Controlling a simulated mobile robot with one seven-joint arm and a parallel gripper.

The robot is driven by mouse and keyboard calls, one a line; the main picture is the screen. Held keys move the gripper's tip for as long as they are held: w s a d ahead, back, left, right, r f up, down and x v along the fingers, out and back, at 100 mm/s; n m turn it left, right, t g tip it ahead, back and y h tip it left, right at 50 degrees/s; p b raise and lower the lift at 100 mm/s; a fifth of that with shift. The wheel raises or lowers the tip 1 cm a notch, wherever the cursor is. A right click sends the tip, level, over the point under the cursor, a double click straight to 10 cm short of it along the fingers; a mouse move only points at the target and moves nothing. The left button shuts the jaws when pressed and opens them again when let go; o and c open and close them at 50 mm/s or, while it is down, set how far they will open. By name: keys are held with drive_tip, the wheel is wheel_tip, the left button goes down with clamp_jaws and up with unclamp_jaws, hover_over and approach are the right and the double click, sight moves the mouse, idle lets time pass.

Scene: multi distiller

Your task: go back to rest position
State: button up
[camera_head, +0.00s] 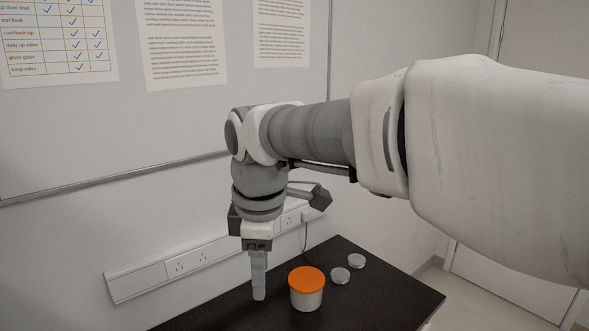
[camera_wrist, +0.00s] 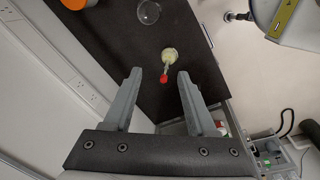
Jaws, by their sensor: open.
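My gripper (camera_head: 259,276) points down over the dark table, to the left of a white tub with an orange lid (camera_head: 307,289). In the wrist view my gripper (camera_wrist: 160,76) shows its two grey fingers spread apart with nothing held between them. Beyond the fingertips, a small pale round piece with a red-tipped stem (camera_wrist: 168,56) is on the table. My arm reaches in from the right in the head view. Whether the fingertips touch the table cannot be told.
The dark table (camera_head: 385,295) also holds two small clear round dishes (camera_head: 341,275) (camera_head: 356,261). A wall socket rail (camera_head: 190,262) runs behind it. A whiteboard with pinned sheets (camera_head: 180,45) hangs above. The wrist view shows equipment (camera_wrist: 268,150) beyond the table edge.

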drive_tip(key=s+d+f+m+t, duration=0.2)
drive_tip(key=s+d+m, duration=0.4)
drive_tip(key=d+m, duration=0.3)
drive_tip(key=s+d+f+m+t, duration=0.1)
drive_tip(key=s+d+m+t, duration=0.1)
drive_tip(key=s+d+m, duration=0.4)
drive_tip(key=shift+d+f+m+h, duration=0.35)
drive_tip(key=shift+d+m, duration=1.15)
drive_tip(key=shift+d, duration=0.65)
